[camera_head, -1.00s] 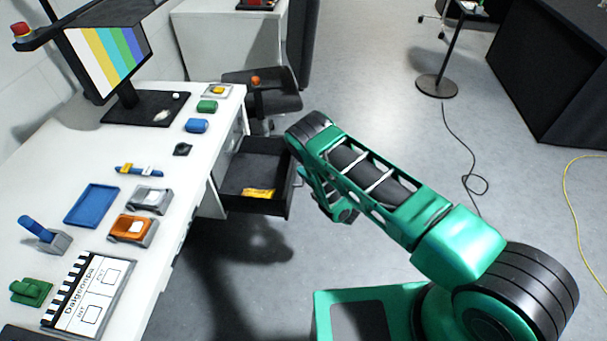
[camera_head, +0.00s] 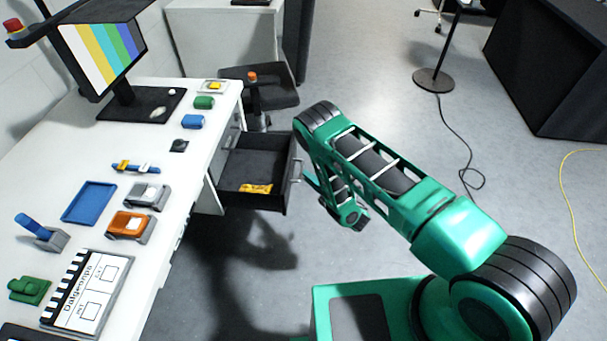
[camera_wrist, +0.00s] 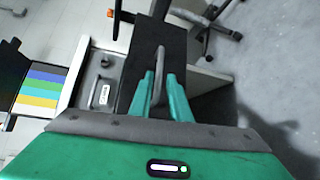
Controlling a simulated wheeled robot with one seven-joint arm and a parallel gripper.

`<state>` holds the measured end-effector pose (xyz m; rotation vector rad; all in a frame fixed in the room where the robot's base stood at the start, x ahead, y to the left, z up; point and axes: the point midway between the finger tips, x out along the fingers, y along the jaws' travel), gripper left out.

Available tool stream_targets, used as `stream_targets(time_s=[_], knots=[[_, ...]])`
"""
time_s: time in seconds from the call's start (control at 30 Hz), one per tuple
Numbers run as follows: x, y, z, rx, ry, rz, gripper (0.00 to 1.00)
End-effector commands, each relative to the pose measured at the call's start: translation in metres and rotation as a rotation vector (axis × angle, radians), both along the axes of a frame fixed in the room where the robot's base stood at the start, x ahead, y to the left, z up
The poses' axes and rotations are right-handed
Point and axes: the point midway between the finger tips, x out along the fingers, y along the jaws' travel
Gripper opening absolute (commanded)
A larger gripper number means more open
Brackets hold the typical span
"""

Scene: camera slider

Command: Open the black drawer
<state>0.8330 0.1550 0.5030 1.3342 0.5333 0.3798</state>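The black drawer (camera_head: 262,205) is pulled out from the white desk (camera_head: 150,225), and its inside shows from above. A yellow item (camera_head: 256,188) lies on its floor. Its grey upright handle (camera_head: 298,170) is on the outer front. My gripper (camera_head: 309,178) is just outside the front, its tips partly hidden by my arm. In the wrist view, my gripper's two teal fingers (camera_wrist: 161,82) are apart. The handle (camera_wrist: 160,62) shows in the gap between them, and I see no clear contact on it. The dark drawer front (camera_wrist: 140,70) lies beyond.
A chair (camera_head: 262,88) stands just behind the drawer. The desk top holds a monitor (camera_head: 105,55), a blue tray (camera_head: 90,202), a clapperboard (camera_head: 88,292) and small devices. Floor to the right is open, with a black cable (camera_head: 466,150) and yellow cable (camera_head: 563,190).

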Motion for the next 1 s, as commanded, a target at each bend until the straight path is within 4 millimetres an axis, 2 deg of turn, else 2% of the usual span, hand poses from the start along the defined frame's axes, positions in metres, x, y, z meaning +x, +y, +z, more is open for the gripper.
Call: stream_targets(time_s=[0.2, 0.37, 1.0], knots=[[-0.028, -0.02, 0.004, -0.001, 0.003, -0.002, 0.17], [-0.039, -0.026, 0.005, -0.001, 0.002, 0.001, 0.17], [-0.038, -0.028, 0.008, 0.0, 0.003, -0.006, 0.17]])
